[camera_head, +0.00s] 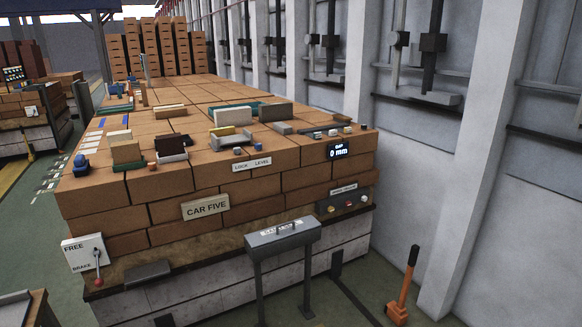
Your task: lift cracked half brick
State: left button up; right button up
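A large stack of orange-brown bricks (285,157) on a car labelled "CAR FIVE" fills the middle of the view. Small block-like pieces lie on its top. A tan and brown block (125,152) stands at the near left corner, with a dark brown piece (172,144) to its right. A cream block (233,117) and a grey block (276,112) sit further right. A low brown piece (170,111) lies further back. I cannot tell which piece is the cracked half brick; no crack is clear at this size. Neither of my grippers shows.
A grey pedestal box (283,236) stands before the car. A brake lever panel (86,254) is at the car's front left. Green floor (45,200) is open at left.

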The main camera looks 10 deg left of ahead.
aim_at(171, 144)
jog(key=i+j+u, duration=0.2)
jog(key=i+u, duration=1.05)
jog(key=i+l, duration=0.05)
jog(key=i, duration=0.05)
